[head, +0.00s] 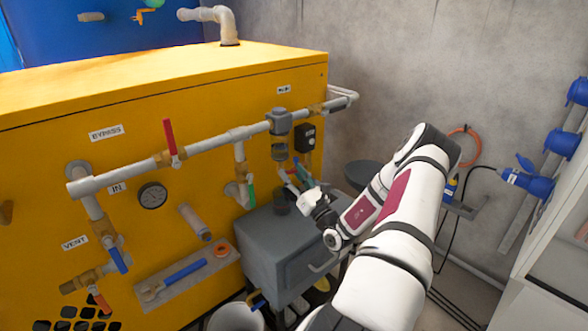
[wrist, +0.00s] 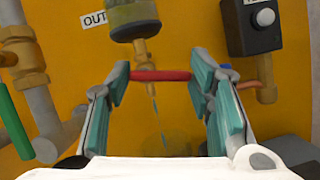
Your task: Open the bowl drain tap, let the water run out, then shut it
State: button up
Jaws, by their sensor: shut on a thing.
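The filter bowl (head: 279,151) hangs from the pipe at the right end of the yellow panel. The wrist view shows the lower part of the bowl (wrist: 132,18) with the small brass drain tap (wrist: 143,52) below it. The tap's red lever (wrist: 160,76) lies level across the view. My gripper (wrist: 161,78) is shut on this lever, one teal pad at each end. Thin bluish streaks of water (wrist: 155,105) show under the tap.
A grey cabinet (head: 262,240) stands under the tap, with a dark cup (head: 281,203) on top. A black button box (wrist: 262,20) is right of the bowl. Pipes and a green lever (wrist: 14,122) are at the left. A white bucket (head: 237,318) is on the floor.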

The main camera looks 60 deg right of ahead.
jog(key=m+g+h+p, duration=0.1)
jog(key=m+p, duration=0.2)
jog(key=m, duration=0.1)
jog(key=m+g+h+p, duration=0.1)
jog(key=m+p, duration=0.2)
jog(key=m, duration=0.1)
jog(key=a+m+g+h+p, duration=0.1)
jog(key=m+g+p, duration=0.1)
jog(key=m+p, duration=0.1)
jog(key=shift+f+m+h+p, duration=0.3)
jog(key=shift+m+h+p, duration=0.1)
jog(key=shift+m, duration=0.1)
jog(key=shift+w+f, duration=0.1)
jog(key=o, duration=1.2)
jog(key=shift+c, duration=0.2)
jog(key=v, duration=1.2)
